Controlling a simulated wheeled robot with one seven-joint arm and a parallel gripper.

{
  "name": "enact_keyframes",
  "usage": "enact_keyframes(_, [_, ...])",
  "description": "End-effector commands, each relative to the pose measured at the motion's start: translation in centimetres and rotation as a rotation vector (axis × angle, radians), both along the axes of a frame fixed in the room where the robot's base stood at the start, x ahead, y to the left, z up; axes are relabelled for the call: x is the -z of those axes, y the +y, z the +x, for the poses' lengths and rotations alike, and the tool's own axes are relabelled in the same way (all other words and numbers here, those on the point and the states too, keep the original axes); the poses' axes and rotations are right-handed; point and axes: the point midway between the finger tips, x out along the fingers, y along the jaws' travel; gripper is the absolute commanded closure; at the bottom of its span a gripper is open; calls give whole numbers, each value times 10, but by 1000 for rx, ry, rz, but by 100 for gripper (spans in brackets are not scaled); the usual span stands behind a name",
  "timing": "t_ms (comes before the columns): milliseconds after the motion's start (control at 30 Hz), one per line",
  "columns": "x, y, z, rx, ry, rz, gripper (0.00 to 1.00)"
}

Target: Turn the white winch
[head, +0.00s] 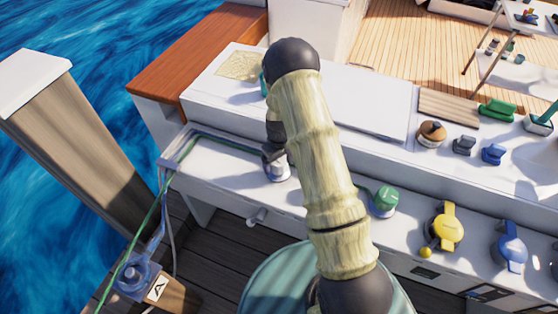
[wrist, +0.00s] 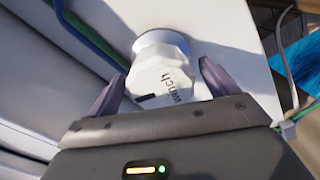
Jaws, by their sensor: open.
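The white winch (wrist: 160,72) is a faceted white knob on a round base, with the word "winch" on it. In the wrist view it sits between the two dark fingers of my gripper (wrist: 160,84). The fingers are apart, one on each side of the knob, with a small gap visible at the right finger; contact at the left finger is unclear. In the head view the white winch (head: 279,174) shows low on the white ledge, partly hidden under my gripper (head: 275,157).
Green and blue lines (wrist: 82,35) run past the winch. A green winch (head: 384,201), a yellow one (head: 445,228) and a blue one (head: 510,248) stand to the right along the ledge (head: 215,178). A wooden post (head: 85,130) stands at left, with water beyond.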

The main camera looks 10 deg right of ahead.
Motion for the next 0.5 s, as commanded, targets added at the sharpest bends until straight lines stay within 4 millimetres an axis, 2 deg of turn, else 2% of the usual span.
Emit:
enact_keyframes(100, [0, 0, 0, -1, 0, 0, 14])
enact_keyframes(133, [0, 1, 0, -1, 0, 0, 18])
enact_keyframes(333, [0, 1, 0, -2, 0, 0, 57])
enact_keyframes(500, [-1, 1, 0, 0, 0, 0, 59])
